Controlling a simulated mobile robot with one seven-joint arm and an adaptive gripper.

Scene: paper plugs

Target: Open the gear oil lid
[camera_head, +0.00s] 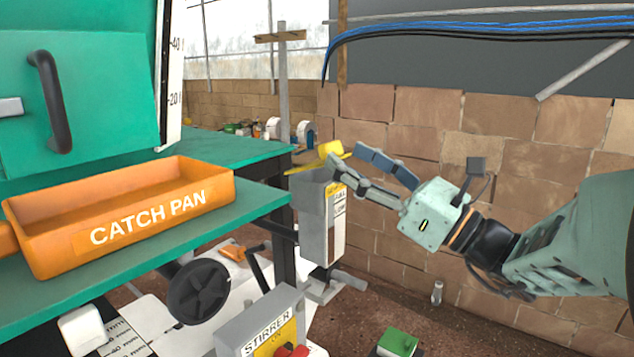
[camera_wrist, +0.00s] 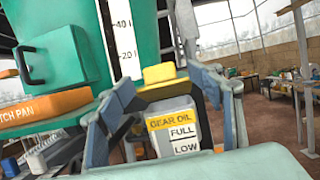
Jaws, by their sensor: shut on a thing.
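The gear oil box (camera_head: 313,225) is a tall grey container beside the green bench, with a yellow and white label facing my arm. The wrist view shows its "GEAR OIL / FULL / LOW" label (camera_wrist: 174,132). The yellow lid (camera_head: 331,150), with a raised block as its grip, sits at the top of the box and looks slightly tilted. It also shows between my fingers in the wrist view (camera_wrist: 165,75). My gripper (camera_head: 348,162) reaches in from the right and is shut on the lid. The fingertip contact is partly hidden, and I cannot tell how far the lid is raised.
An orange catch pan (camera_head: 120,243) rests on the green bench (camera_head: 262,199) to the left. A black handwheel (camera_head: 198,291) and a stirrer box (camera_head: 262,330) are below. A brick wall (camera_head: 400,130) stands behind. A green-topped box (camera_head: 398,342) is on the floor.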

